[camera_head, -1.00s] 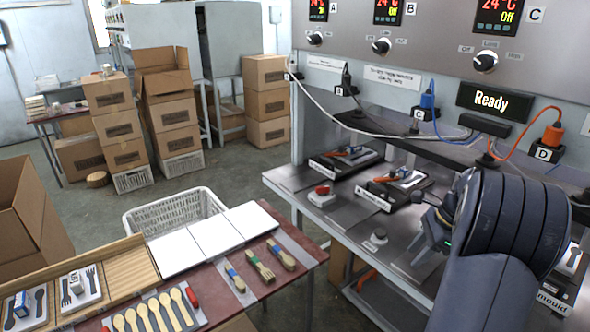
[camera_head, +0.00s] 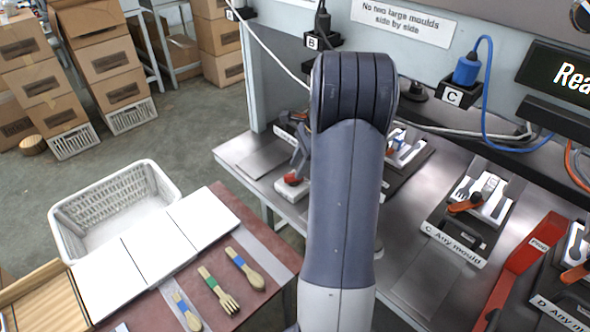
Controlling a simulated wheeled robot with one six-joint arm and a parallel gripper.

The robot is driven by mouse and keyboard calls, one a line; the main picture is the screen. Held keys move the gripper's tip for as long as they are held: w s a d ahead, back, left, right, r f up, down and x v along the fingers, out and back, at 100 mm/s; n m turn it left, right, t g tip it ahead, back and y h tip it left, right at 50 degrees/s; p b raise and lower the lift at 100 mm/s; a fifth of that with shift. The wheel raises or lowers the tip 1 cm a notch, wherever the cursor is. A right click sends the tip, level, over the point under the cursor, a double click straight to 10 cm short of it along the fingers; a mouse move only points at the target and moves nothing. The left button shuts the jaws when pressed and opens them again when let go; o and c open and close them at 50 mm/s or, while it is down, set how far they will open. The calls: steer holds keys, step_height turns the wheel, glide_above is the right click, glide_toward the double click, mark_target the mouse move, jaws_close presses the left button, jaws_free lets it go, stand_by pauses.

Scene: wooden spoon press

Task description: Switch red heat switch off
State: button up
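A small red switch (camera_head: 292,179) on a pale base sits on the left part of the metal bench, just left of my arm in the head view. My arm stands upright in front of the bench and covers much of the area beside the switch. A grey part of my gripper (camera_head: 301,155) shows left of the arm, just above the switch and close to it. Whether it touches the switch cannot be told. The rest of my gripper is hidden behind the arm, so its opening does not show.
Mould stations stand on the bench, including C (camera_head: 455,240) and D (camera_head: 552,314), with a red bar (camera_head: 525,258) between them. Cables hang from sockets behind.

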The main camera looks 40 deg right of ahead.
steer(key=shift+x, duration=1.35)
steer(key=shift+c, duration=0.6)
jaws_close()
